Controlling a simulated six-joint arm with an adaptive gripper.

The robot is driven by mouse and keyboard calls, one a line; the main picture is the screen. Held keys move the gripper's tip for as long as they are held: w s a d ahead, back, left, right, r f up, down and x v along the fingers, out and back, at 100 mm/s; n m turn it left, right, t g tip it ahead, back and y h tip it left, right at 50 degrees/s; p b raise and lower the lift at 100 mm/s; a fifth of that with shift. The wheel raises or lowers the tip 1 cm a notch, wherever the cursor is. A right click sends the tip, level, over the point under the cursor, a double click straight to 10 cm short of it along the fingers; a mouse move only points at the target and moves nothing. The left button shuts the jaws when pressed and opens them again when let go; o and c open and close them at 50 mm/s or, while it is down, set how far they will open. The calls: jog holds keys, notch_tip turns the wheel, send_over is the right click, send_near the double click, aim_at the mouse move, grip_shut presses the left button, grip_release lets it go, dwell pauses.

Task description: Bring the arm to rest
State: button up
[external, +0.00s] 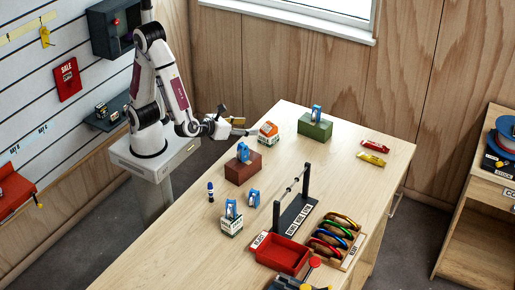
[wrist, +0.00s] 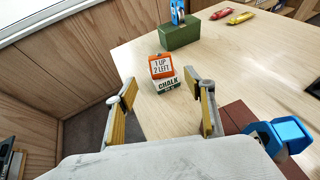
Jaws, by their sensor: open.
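A brown block (external: 243,168) and a green block (external: 315,126) each carry a blue device. A rail stand (external: 295,212), a red tray (external: 281,254) and a rack of colored carabiners (external: 334,237) fill the front right. Red and yellow packets (external: 372,158) lie at the far right.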

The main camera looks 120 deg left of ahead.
jog(key=w+d+r+m+t+h, duration=0.6)
jog(key=w+d+r+m+h, duration=0.15)
jog(key=d+m, duration=0.3)
jog(key=s+d+r+m+h, duration=0.1)
jog(key=d+r+m+h, duration=0.2)
jog(key=m, duration=0.5)
jog(key=s+d+r+m+h, duration=0.1)
jog(key=s+d+m+h, duration=0.15)
jog(key=d+m, duration=0.45)
jog(key=s+a+f+m+g, duration=0.2)
jog(key=s+a+m+g, duration=0.1)
jog(key=s+m, duration=0.7)
jog(key=s+a+f+m+g, duration=0.2)
jog(key=s+a+m, duration=0.1)
jog(key=s+m, duration=0.8)
jog(key=m, duration=0.3)
jog(key=shift+s+f+g, duration=0.2)
jog(key=shift+g, duration=0.2)
jog(key=shift+a, duration=0.1)
